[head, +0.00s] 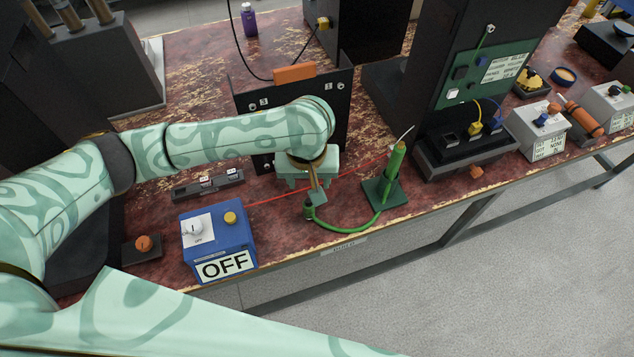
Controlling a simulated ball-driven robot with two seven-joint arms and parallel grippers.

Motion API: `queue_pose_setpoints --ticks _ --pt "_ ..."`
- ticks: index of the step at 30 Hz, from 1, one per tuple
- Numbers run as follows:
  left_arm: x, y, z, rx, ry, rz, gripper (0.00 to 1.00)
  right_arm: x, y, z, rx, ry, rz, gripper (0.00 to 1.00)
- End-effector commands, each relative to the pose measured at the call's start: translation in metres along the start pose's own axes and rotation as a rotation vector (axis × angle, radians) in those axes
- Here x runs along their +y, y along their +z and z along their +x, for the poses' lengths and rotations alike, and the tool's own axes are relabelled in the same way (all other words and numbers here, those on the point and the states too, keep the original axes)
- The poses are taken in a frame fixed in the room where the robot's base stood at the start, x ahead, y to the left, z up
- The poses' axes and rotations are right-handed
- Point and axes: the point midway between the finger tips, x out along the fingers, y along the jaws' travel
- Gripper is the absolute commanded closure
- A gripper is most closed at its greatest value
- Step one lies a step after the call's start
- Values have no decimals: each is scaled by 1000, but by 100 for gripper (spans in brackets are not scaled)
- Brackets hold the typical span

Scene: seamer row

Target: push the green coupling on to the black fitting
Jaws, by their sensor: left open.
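The green coupling (309,211) appears as a short green end piece on a curved green hose, low over the bench's front part. My left gripper (318,196) is pointed down right at it, with the fingers open. The fingers overlap the coupling in the head view, so I cannot tell whether they touch it. The hose (345,229) curves right to a green stand (376,192) that holds an upright green tool (395,162). I cannot make out the black fitting for certain; my left arm covers part of the black panel (340,105) behind. My right gripper is not in view.
A blue box marked OFF (225,266) stands left of my gripper, with a black labelled strip (208,185) behind it. A thin red line (270,199) crosses the bench. A black unit with sockets (465,150) stands right of the green stand. The bench's front edge is close.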

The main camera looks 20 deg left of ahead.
Motion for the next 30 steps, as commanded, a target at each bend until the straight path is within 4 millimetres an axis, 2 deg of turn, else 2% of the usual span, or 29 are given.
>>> queue_pose_setpoints --ticks 2,5,8,12,14,16,22,27,30 --pt "-3 0 -2 1 -10 -19 46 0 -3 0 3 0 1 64" --pt "-5 2 -4 1 -12 -25 46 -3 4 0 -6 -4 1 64" --pt "-4 0 -3 -1 -12 -26 46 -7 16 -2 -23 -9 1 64" --pt "-3 -3 0 -4 -12 -25 46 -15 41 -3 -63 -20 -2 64" --pt "-3 -4 6 -5 -13 -25 46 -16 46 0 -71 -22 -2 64" --pt "-3 -3 18 -8 -14 -26 46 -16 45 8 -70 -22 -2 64" --pt "-3 -2 65 -11 -14 -25 46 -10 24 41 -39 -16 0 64" --pt "-4 -2 98 -10 -14 -24 46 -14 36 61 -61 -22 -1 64" --pt "-3 -2 108 -8 -12 -24 46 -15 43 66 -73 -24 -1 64"
